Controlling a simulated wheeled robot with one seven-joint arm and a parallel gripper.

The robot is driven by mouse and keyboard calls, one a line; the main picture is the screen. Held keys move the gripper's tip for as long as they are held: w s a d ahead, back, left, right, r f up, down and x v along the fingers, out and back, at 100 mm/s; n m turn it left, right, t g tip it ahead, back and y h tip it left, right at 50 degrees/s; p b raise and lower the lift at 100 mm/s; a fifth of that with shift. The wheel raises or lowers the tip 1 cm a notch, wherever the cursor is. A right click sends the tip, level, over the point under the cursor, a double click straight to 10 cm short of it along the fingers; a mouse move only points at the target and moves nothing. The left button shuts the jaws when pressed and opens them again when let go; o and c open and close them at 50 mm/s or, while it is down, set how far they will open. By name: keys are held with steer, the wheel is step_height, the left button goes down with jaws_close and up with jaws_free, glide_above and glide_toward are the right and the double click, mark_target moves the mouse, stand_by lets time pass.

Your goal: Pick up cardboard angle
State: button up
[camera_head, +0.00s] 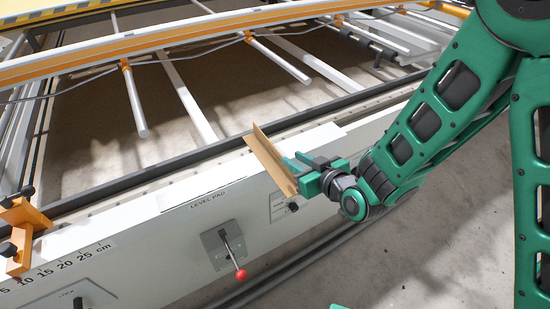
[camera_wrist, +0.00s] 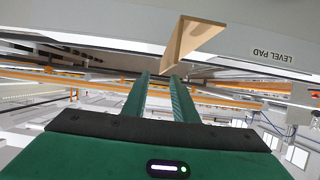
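The cardboard angle (camera_head: 272,162) is a tan, L-shaped strip. In the head view it lies slantwise over the white beam, its near end overhanging the beam's front face. I cannot tell whether it rests on the beam. My green gripper (camera_head: 290,172) comes from the right, with its fingertips close to the angle's right side. In the wrist view, the angle (camera_wrist: 190,42) stands just beyond the fingertips, more towards the right one. My gripper (camera_wrist: 161,74) has its two fingers apart, with a gap visible between them. Whether a finger touches the angle is unclear.
The white beam (camera_head: 180,199) carries a "LEVEL PAD" label, which shows upside down in the wrist view. A red-knobbed lever (camera_head: 232,250) sticks out of its front. An orange clamp (camera_head: 22,235) sits at left. Orange rails and white rods lie behind. Floor is open at lower right.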

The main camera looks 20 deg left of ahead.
mark_target(278, 153)
steer(key=shift+s+a+x, duration=0.1)
steer(key=shift+s+x, duration=0.05)
steer(key=shift+x, duration=2.15)
steer(key=shift+s+a+x, duration=0.1)
steer(key=shift+s+x, duration=0.05)
steer(key=shift+x, duration=2.15)
steer(key=shift+f, duration=0.1)
jaws_close()
